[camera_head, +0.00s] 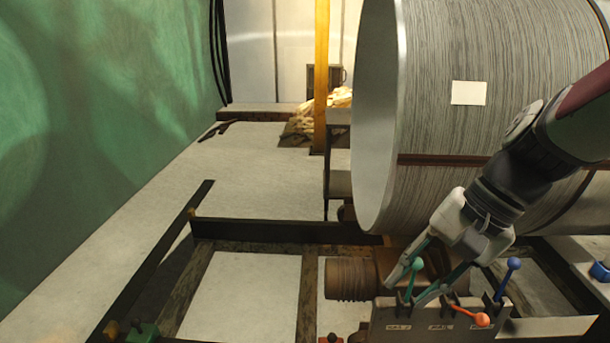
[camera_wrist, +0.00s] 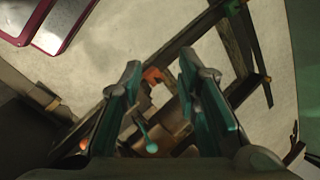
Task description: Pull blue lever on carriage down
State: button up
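The blue lever (camera_head: 513,265) stands up, tilted slightly right, at the right end of the labelled lever panel (camera_head: 435,327) on the carriage. A green lever (camera_head: 416,265) stands up at the panel's left part. An orange lever (camera_head: 480,319) lies low between them, with its knob toward the right. My gripper (camera_head: 408,289) is open and reaches down at the green lever, left of the blue one. In the wrist view, a teal-knobbed lever (camera_wrist: 151,146) shows between the spread fingers of my gripper (camera_wrist: 160,70). I cannot make out the blue lever there.
A large cable drum (camera_head: 440,110) fills the right behind the panel. A ribbed brown cylinder (camera_head: 350,279) sits left of the panel. Dark frame rails (camera_head: 280,231) cross the pale floor. A yellow post (camera_head: 321,75) stands farther back. The left floor is mostly clear.

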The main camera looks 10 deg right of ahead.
jog(key=w+d+f+m+t+y+b, duration=0.3)
jog(key=w+d+f+m+b, duration=0.1)
jog(key=w+d+f+m, duration=0.3)
jog(key=m+t+h+b, duration=0.8)
jog(key=m+t+b, duration=0.4)
jog(key=m, duration=0.8)
send_near(504, 284)
jog(key=w+t+b, duration=0.1)
jog(key=w+b, duration=0.1)
jog(key=w, duration=0.8)
jog(key=shift+d, duration=0.3)
jog(key=shift+w+r, duration=0.1)
jog(key=shift+r, duration=0.05)
jog(key=shift+c, duration=0.2)
grip_shut()
